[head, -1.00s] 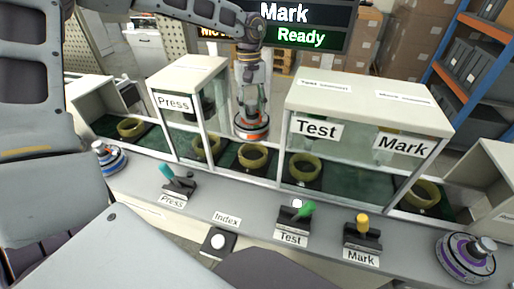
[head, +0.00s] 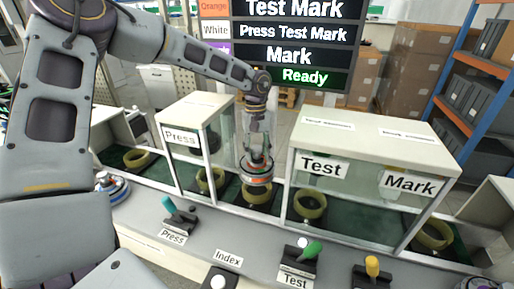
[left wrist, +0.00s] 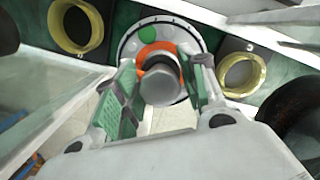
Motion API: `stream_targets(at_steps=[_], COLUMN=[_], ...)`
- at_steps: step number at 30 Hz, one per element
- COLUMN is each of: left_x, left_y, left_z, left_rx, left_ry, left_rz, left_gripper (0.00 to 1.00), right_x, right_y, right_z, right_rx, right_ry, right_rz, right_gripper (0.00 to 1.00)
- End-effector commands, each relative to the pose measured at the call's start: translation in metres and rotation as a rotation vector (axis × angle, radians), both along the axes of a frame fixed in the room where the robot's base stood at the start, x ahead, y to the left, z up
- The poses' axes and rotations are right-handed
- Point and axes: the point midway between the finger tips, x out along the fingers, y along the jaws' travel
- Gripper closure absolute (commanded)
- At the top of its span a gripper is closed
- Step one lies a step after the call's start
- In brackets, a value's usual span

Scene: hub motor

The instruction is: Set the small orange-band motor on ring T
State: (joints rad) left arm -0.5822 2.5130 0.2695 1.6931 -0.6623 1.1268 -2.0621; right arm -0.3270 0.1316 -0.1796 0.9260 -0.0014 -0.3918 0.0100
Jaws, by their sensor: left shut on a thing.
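The small orange-band motor (head: 257,175) is a grey disc with an orange band, upright in my left gripper (head: 257,155). The left wrist view shows its pale disc, orange band and grey hub (left wrist: 160,78) between the green-padded fingers. My left gripper is shut on it. The motor is just above or at the yellow ring (head: 258,197) between the Press and Test housings, overlapping that ring's far side in the head view. I cannot tell whether they touch. Another yellow ring (head: 310,204) sits inside the Test housing. No letter T is legible on any ring. My right gripper is not in view.
The Press housing (head: 182,139) is left of the motor and the Test and Mark housing (head: 370,150) right. More yellow rings (head: 137,158) line the green track. A blue-banded motor (head: 112,185) stands at left. Levers (head: 305,253) line the front. The sign reads Ready.

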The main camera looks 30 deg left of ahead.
Motion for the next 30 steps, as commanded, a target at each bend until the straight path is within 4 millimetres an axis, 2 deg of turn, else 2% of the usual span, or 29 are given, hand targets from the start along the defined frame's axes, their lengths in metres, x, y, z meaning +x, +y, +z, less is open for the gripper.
stream_targets(at_steps=[7,22,30], left_x=[0.001,0.001,0.001], left_y=[0.0,0.0,-0.001], left_z=[-0.019,-0.024,-0.047], left_rx=[0.0,-0.001,0.0], left_ry=[-0.004,-0.005,-0.003], left_rz=[-0.001,-0.001,-0.001], left_gripper=[1.0,1.0,1.0], right_x=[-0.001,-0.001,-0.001], right_y=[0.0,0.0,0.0], right_z=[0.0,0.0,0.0], right_rx=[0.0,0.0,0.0], right_ry=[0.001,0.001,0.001], right_rz=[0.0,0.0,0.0], right_gripper=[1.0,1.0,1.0])
